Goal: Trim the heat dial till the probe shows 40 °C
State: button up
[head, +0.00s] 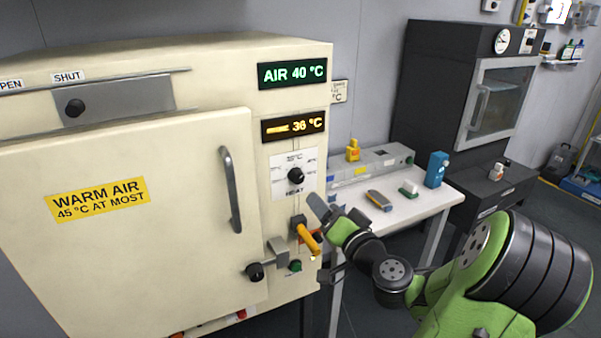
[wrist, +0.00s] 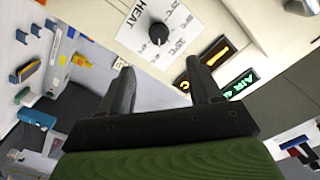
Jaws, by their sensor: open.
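The heat dial (head: 296,175) is a black round knob on a white scale plate marked HEAT, on the front of the cream cabinet. The amber display (head: 293,126) above it, with a small probe-like bar, appears to read 36 °C. The green display (head: 292,73) reads AIR 40 °C. My gripper (head: 318,207) is just below and right of the dial. In the wrist view my gripper (wrist: 161,72) is open and empty, and the dial (wrist: 158,34) lies beyond the fingertips, roughly between them and apart from them. The dial's exact pointer setting is too small to read.
The cabinet door (head: 120,230) is shut, with a vertical handle (head: 230,190) left of the dial. An orange-handled lever (head: 307,238) sticks out below the dial, close to my gripper. A white table (head: 405,208) with small items stands to the right.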

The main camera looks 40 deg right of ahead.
aim_at(299, 180)
jog(key=p+x, duration=0.8)
jog(key=x, duration=0.4)
jog(key=shift+w+f, duration=0.15)
jog(key=shift+w, duration=0.15)
jog(key=c, duration=1)
